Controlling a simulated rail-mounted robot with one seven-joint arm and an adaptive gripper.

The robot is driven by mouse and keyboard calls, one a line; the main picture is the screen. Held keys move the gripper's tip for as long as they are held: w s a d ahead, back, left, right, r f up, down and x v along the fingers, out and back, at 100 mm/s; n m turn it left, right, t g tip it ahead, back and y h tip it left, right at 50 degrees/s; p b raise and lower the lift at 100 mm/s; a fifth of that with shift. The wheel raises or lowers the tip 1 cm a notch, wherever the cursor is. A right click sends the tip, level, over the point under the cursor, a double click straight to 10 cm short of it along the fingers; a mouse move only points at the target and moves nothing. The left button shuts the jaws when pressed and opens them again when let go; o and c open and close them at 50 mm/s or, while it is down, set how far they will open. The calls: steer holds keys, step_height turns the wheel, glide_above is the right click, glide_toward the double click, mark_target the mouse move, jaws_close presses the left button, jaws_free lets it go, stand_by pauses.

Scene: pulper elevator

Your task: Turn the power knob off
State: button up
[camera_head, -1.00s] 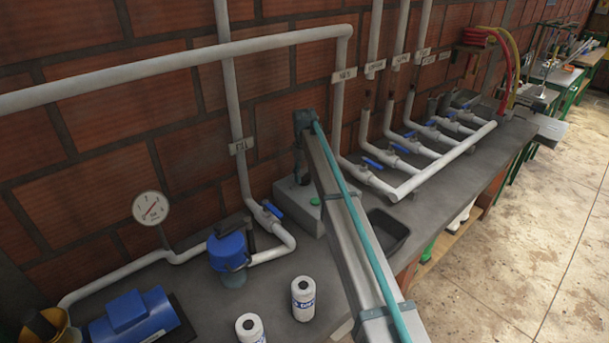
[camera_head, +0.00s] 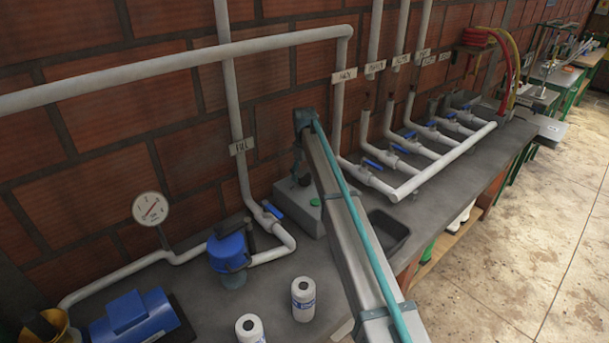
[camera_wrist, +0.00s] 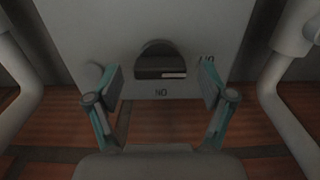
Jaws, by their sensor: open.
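The power knob (camera_wrist: 160,60) is dark and round with a raised grip bar. It sits on the face of a grey box (camera_wrist: 105,35) in the wrist view. The bar lies across the picture, with a pale mark at its right end. Upside-down lettering shows below the knob and to its right. My gripper (camera_wrist: 160,84) is open, with one teal finger on each side of the knob and visible gaps between. In the head view the grey box (camera_head: 297,213), with a green button, stands on the counter below my arm's end. My arm partly hides the box, and the fingers are hard to make out there.
White pipes with blue valve handles (camera_head: 372,163) run along the counter to the right. A pipe with a blue valve (camera_head: 271,210) and a blue pump (camera_head: 229,250) are left of the box. White bottles (camera_head: 303,298) stand in front. A dark basin (camera_head: 388,232) lies right.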

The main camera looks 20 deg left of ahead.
mark_target(305, 175)
step_height(305, 175, up, 11)
steer(key=shift+r, duration=0.2)
stand_by(0.6)
